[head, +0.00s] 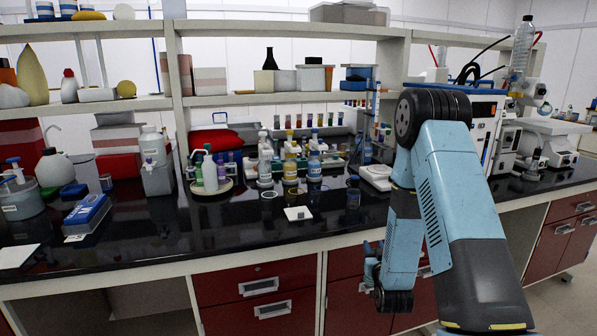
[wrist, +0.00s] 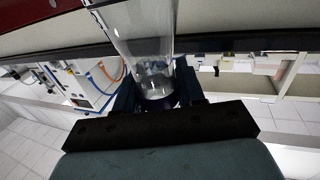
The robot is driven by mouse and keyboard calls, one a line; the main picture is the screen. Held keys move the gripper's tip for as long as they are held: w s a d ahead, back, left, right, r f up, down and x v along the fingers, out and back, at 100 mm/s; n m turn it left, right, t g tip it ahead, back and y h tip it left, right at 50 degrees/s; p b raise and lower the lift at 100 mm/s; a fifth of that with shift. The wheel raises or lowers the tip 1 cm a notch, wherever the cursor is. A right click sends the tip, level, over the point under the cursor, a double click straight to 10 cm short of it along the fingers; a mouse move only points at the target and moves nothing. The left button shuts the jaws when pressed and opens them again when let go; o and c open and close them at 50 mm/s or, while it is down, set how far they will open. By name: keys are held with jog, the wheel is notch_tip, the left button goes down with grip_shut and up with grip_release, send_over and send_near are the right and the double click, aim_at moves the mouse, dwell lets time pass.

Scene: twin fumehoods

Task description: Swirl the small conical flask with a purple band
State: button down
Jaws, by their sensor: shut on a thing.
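My gripper (wrist: 158,92) is shut on a clear glass vessel (wrist: 146,38), which I take to be the small conical flask. In the wrist view the glass runs up from between the dark blue fingers to the top edge, leaning slightly left. A dark bluish-purple part shows low between the fingers; I cannot tell whether it is the purple band. Greyish, shiny contents or reflections show inside the glass near the fingers. In the head view my gripper (head: 372,264) hangs in front of the bench's red cabinets, below the worktop, partly behind my arm; the flask cannot be made out there.
The black worktop (head: 250,237) holds several bottles, a white balance (head: 376,177) and a small white pad (head: 298,213) near the front edge. Shelves rise behind. The front centre-left worktop is mostly clear.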

jog(key=a, duration=0.5)
jog(key=d, duration=0.4)
jog(key=shift+d, duration=0.25)
jog(key=shift+a, duration=0.2)
dwell(0.5)
